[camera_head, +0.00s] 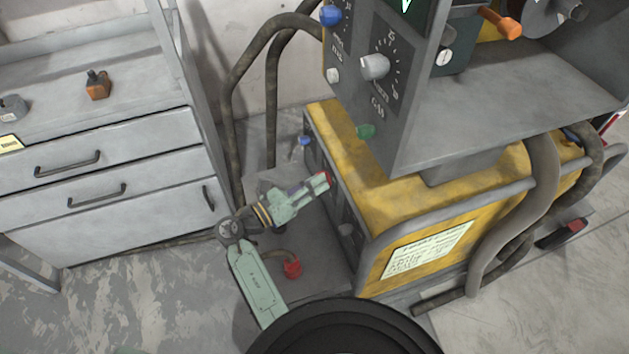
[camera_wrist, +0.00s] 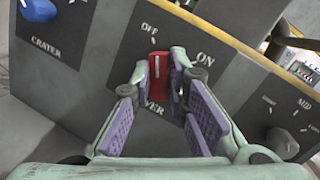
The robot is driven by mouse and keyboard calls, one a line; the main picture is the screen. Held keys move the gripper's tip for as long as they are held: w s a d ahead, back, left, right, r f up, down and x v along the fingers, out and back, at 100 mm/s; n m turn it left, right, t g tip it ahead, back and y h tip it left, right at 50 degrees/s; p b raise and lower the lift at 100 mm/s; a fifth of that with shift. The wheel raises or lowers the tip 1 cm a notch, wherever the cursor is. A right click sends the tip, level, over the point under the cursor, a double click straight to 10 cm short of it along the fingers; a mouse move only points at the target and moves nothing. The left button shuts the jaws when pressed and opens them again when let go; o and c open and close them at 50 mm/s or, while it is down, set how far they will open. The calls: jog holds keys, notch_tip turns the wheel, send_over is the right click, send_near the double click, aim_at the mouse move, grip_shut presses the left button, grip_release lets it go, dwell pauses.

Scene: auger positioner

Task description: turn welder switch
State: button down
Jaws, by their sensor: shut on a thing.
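The welder (camera_head: 445,240) is a yellow and grey machine on the right in the head view. Its red switch (camera_wrist: 158,72) sits on a dark front panel between the labels OFF, above it, and ON, to its right. The white line on the switch stands about upright, pointing near the OFF tick. My gripper (camera_wrist: 160,78) is shut on the red switch, one finger on each side; the fingers partly hide the switch and the label below. In the head view my gripper (camera_head: 322,182) reaches the welder's front, where the switch is mostly hidden.
A blue CRATER knob (camera_wrist: 40,10) is at the upper left in the wrist view, and another dial (camera_wrist: 282,143) at the right. A grey control box (camera_head: 400,85) overhangs the welder. A drawer cabinet (camera_head: 130,195) stands left. Cables hang behind and beside the welder.

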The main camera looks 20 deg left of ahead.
jog(key=shift+m+h+b, duration=0.35)
jog(key=shift+m+h, duration=0.25)
jog(key=shift+m, duration=1.6)
jog(key=c, duration=1.6)
grip_release()
jog(key=shift+o, duration=0.2)
jog(key=v, duration=1.2)
jog(key=shift+f, duration=0.1)
